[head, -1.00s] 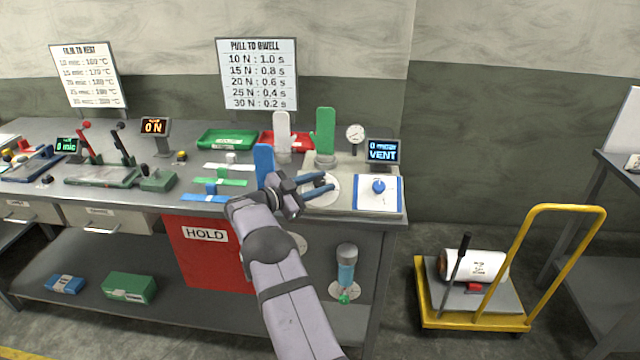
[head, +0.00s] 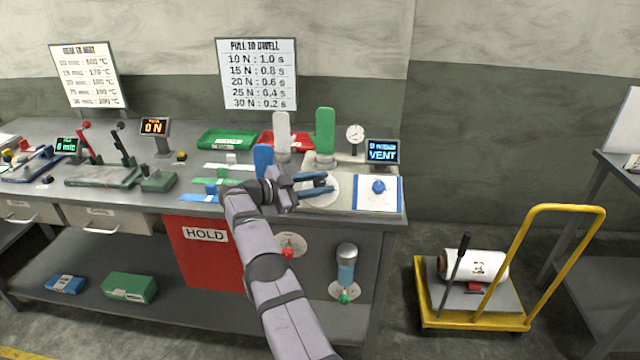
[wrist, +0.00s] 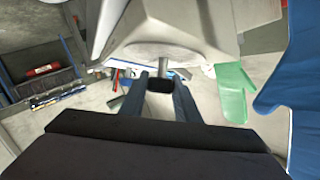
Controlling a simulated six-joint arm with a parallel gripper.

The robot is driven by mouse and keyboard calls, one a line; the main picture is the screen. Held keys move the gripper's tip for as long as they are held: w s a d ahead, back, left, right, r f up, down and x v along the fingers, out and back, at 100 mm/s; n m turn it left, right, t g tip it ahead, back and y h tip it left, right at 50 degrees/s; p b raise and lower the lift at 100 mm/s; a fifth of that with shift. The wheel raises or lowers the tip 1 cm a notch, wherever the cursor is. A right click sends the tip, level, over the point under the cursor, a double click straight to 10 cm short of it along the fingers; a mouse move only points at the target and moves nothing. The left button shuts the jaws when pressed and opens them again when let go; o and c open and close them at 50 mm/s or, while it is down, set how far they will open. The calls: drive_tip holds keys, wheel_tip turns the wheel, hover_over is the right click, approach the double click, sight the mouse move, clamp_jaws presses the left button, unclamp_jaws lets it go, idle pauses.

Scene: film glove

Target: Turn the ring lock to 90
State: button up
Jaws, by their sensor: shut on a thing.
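My gripper (head: 322,184) has blue fingers and is over a white round dial plate (head: 328,200) on the grey bench unit at the right. Its fingers are shut on a small dark piece (wrist: 160,85), seen between the fingertips in the wrist view, which I take to be the ring lock. A short grey cylinder (wrist: 182,73) shows just beside it. In the head view the gripper hides the held part, and I cannot read its angle.
Blue (head: 263,160), white (head: 282,135) and green (head: 324,133) upright gloves stand close by. A yellow cart (head: 480,318) stands on the floor.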

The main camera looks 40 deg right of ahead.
sight(315, 183)
drive_tip(key=shift+r, duration=0.2)
drive_tip(key=o, duration=1)
drive_tip(key=shift+o, duration=0.2)
drive_tip(key=shift+f, duration=0.1)
drive_tip(key=shift+b+v, duration=0.85)
drive_tip(key=shift+v, duration=2.85)
